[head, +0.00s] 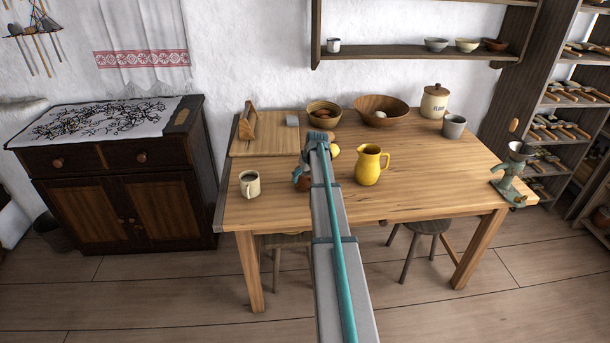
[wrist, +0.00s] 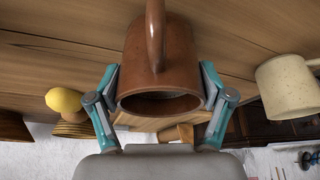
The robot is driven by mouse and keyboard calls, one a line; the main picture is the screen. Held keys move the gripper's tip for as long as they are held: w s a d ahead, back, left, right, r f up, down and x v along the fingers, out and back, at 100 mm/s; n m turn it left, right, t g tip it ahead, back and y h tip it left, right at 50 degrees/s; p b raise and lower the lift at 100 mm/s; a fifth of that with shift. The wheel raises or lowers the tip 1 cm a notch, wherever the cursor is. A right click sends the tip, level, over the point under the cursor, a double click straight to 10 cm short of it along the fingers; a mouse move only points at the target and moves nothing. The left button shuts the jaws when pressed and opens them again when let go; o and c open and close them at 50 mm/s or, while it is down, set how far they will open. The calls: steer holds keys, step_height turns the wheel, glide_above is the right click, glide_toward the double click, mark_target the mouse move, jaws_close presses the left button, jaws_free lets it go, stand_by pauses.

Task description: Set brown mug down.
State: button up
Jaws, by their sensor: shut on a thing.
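The brown mug (wrist: 165,55) fills the middle of the wrist view, with its handle toward the top of the picture and its dark open mouth toward me. My gripper (wrist: 160,76) is shut on it, one teal finger against each side. In the head view the brown mug (head: 301,182) shows only partly, just left of my arm, over the wooden table (head: 420,190). My arm hides the rest of it and most of the gripper. I cannot tell whether its base touches the tabletop.
A cream mug (head: 249,184) stands to the left and a yellow pitcher (head: 369,165) to the right. A lemon (head: 334,150) is just behind. Bowls (head: 380,109), a cutting board (head: 262,140) and a flour jar (head: 434,101) sit farther back.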

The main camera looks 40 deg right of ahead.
steer(key=shift+f, duration=0.3)
steer(key=o, duration=1.3)
steer(key=shift+r, duration=0.1)
steer(key=b+v, duration=0.2)
steer(key=v, duration=1)
steer(key=shift+r, duration=0.1)
